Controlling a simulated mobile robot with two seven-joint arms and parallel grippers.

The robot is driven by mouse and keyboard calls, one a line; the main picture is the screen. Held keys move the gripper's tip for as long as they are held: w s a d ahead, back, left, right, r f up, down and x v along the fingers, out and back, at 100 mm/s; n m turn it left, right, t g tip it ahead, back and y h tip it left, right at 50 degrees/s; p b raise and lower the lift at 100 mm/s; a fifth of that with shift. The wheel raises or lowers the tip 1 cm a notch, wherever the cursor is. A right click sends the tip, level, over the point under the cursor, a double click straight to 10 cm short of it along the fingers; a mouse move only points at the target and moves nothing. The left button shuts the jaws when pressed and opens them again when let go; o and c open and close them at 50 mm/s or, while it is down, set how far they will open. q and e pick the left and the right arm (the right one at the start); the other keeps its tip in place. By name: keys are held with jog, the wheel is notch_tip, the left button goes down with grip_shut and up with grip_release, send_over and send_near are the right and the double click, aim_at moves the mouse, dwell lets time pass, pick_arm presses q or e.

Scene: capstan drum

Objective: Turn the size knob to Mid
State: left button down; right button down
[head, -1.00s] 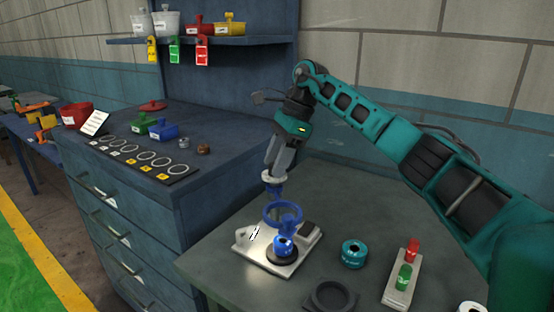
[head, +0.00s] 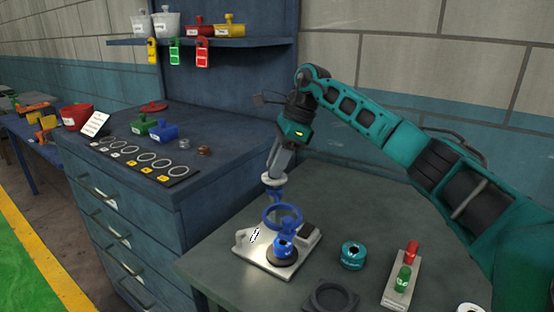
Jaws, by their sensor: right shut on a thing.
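A pale metal plate device (head: 245,241) stands on the grey table, with a blue ring (head: 282,217) and a blue drum (head: 283,246) on a dark round base. Behind the ring, a pale round knob (head: 268,181) sits above a small blue part (head: 275,194). My right gripper (head: 271,175) comes down from above and is shut on this pale knob. The fingers hide part of it. I cannot read any Mid mark or the knob's setting from here. My left gripper is not in view.
A teal spool (head: 353,255), a dark ring (head: 331,297) and a stand with a red button (head: 411,252) and green button (head: 402,280) are on the table's front right. A blue cabinet (head: 150,215) with drawers stands at left.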

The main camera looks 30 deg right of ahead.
jog(key=m+p, duration=0.1)
jog(key=m, duration=0.1)
jog(key=m+t+h+p, duration=0.1)
jog(key=m, duration=0.2)
jog(key=shift+s+t, duration=0.15)
jog(key=shift+t, duration=0.15)
jog(key=shift+a+m+t+h+p, duration=0.1)
jog(key=shift+m+t+h+p, duration=0.3)
jog(key=shift+m, duration=0.8)
jog(key=shift+a+m+h+p, duration=0.1)
jog(key=shift+m+h, duration=0.5)
jog(key=shift+m, duration=0.6)
jog(key=c, duration=0.9)
grip_release()
jog(key=shift+o, duration=0.2)
